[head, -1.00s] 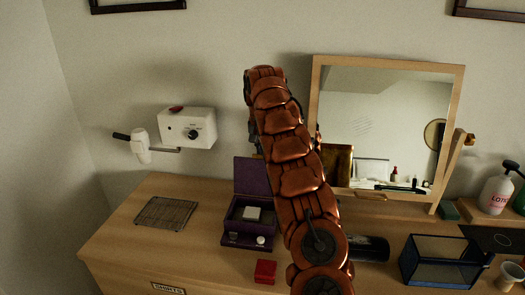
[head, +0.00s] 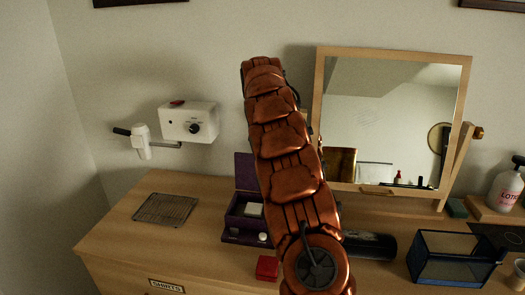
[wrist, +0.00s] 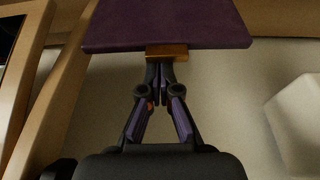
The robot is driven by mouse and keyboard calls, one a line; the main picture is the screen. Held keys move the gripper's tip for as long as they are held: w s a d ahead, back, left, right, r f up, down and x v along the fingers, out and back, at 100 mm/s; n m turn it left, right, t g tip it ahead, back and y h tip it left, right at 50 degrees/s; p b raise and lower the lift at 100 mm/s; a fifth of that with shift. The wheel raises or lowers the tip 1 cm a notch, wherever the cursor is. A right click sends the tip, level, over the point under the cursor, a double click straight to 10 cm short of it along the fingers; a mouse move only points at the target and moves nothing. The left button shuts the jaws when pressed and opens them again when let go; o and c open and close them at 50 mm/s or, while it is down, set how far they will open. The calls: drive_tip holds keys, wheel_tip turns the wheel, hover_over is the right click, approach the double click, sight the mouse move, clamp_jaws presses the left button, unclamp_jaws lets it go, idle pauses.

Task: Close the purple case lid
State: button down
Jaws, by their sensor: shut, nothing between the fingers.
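The purple case (head: 234,220) stands on the wooden dresser with its lid (head: 243,168) raised, nearly upright. My arm covers the right part of both. A pale object (head: 253,210) lies inside the case. In the wrist view the purple lid (wrist: 165,22) spans the top, with a small brown-gold piece (wrist: 166,51) at its edge. My gripper (wrist: 160,72) is shut and empty, its tips right by that piece; I cannot tell whether they touch. In the head view my gripper is hidden behind my arm.
A wire rack (head: 165,209) lies left of the case, and a red box (head: 267,267) in front. A mirror (head: 385,125) stands to the right, with a blue-edged glass box (head: 450,262) before it. A white hair-dryer holder (head: 188,122) hangs on the wall.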

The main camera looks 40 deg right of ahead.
drive_tip(key=shift+s+a+f+t+h+b, duration=0.1)
drive_tip(key=shift+s+a+t+h+b, duration=0.25)
drive_tip(key=shift+b, duration=0.7)
drive_tip(key=shift+s+a+t+h+b, duration=0.1)
drive_tip(key=shift+s+a+h+b, duration=0.15)
drive_tip(key=shift+a+b, duration=0.55)
drive_tip(key=shift+s+a+f+t+h+b, duration=1.1)
drive_tip(key=shift+s+a+f+h+b, duration=0.95)
drive_tip(key=shift+b, duration=2.9)
drive_tip(key=shift+s+a+f+t+h+b, duration=1.3)
drive_tip(key=shift+a+f+b, duration=1.4)
drive_tip(key=shift+b, duration=2.25)
drive_tip(key=shift+s+a+f+t+h+b, duration=1.1)
drive_tip(key=shift+s+a+f+b, duration=1.2)
drive_tip(key=shift+b, duration=2.65)
drive_tip(key=shift+w+a+r+g+h, duration=0.15)
drive_tip(key=shift+w+a+g+h, duration=0.15)
drive_tip(key=shift+w, duration=0.1)
drive_tip(key=shift+r, duration=0.1)
wheel_tip(320, 180, up, 10)
